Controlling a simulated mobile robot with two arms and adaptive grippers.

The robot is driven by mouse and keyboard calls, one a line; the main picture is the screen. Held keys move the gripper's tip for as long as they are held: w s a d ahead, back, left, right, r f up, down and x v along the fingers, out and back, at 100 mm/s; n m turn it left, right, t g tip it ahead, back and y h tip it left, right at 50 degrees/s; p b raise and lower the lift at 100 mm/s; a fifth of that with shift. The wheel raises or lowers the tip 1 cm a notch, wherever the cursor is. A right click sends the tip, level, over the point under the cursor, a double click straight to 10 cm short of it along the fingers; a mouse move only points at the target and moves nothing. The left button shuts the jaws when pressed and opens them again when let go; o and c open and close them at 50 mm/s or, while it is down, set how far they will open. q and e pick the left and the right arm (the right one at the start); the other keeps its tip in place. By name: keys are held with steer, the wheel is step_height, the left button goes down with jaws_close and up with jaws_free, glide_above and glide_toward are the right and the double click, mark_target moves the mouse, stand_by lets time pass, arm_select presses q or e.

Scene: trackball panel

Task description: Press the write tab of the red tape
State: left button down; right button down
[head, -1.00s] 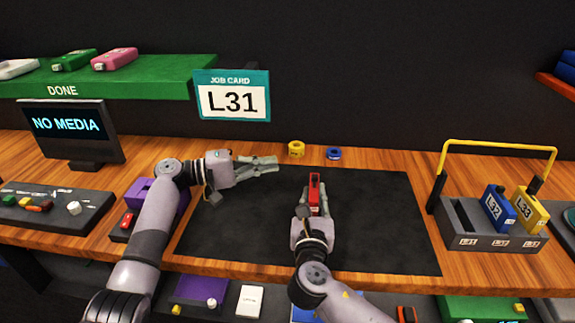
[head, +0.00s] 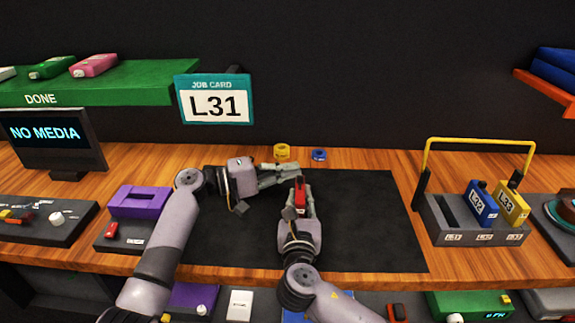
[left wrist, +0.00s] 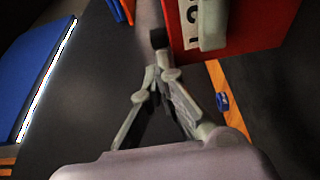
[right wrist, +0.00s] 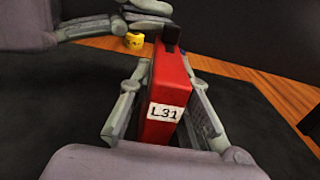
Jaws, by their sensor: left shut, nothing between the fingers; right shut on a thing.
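The red tape (head: 300,190) stands upright in my right gripper (head: 300,208) above the dark mat. In the right wrist view the red tape (right wrist: 168,75) has a white L31 label and a small black tab (right wrist: 173,36) at its far top end. The right fingers (right wrist: 165,115) are shut on its two sides. My left gripper (head: 297,168) is shut and empty just behind the tape's top. In the left wrist view its closed fingertips (left wrist: 160,75) are close to the black tab (left wrist: 158,38) but look apart from it. Part of the tape is hidden by a right finger.
The dark mat (head: 360,225) is mostly clear. A yellow roll (head: 282,153) and a blue roll (head: 319,155) sit behind it. A rack (head: 470,232) with a yellow handle holds blue L32 and yellow L33 tapes at right. A purple device (head: 138,202) stands at left.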

arm_select(q)
steer(key=shift+s, duration=0.2)
arm_select(e)
steer(key=shift+f, duration=0.1)
arm_select(q)
steer(key=shift+s, duration=0.9)
steer(key=w, duration=0.4)
steer(key=v, duration=1)
